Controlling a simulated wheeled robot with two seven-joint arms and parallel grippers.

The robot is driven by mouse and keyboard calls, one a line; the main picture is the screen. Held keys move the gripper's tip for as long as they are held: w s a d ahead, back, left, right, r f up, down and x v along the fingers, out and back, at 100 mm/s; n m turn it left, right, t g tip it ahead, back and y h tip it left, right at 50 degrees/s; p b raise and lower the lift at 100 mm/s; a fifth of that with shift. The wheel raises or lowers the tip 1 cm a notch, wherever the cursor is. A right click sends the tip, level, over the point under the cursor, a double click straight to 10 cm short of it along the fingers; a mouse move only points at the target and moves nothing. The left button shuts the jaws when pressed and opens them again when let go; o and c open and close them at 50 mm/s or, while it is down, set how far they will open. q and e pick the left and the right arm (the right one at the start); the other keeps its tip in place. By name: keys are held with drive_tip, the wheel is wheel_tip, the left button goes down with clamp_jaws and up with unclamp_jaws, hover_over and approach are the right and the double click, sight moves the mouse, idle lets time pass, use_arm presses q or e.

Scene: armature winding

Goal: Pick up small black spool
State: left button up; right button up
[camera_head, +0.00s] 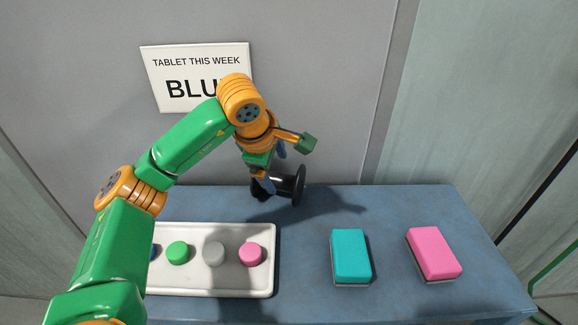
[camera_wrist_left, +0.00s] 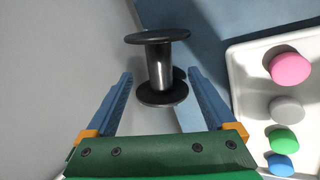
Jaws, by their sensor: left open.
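The small black spool (camera_head: 290,186) stands near the back edge of the blue table, partly hidden by my left gripper in the head view. In the left wrist view the spool (camera_wrist_left: 160,66) shows two black flanges and a shiny grey core. My left gripper (camera_head: 273,167) is open at the spool. In the left wrist view its blue fingers (camera_wrist_left: 158,76) lie on either side of the spool's lower flange, with gaps visible. My right gripper is not in view.
A white tray (camera_head: 210,285) with pink, grey, green and blue round pieces stands left of centre. A teal block (camera_head: 351,255) and a pink block (camera_head: 433,252) lie to the right on the blue table (camera_head: 390,210). A partly covered sign (camera_head: 190,65) is on the wall behind.

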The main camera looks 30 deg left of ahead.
sight(277, 178)
use_arm(q)
drive_tip(key=shift+w+a, duration=0.35)
drive_tip(key=shift+a, duration=0.1)
drive_tip(key=x, duration=0.1)
drive_tip(key=p+x, duration=0.1)
drive_tip(key=x, duration=0.3)
drive_tip(key=shift+s+f+p, duration=0.3)
drive_tip(key=shift+f+p, duration=0.1)
drive_tip(key=shift+w+a+f, duration=0.1)
drive_tip(key=shift+w+f, duration=0.15)
drive_tip(key=shift+s+r, duration=0.15)
drive_tip(key=c, duration=0.9)
clamp_jaws()
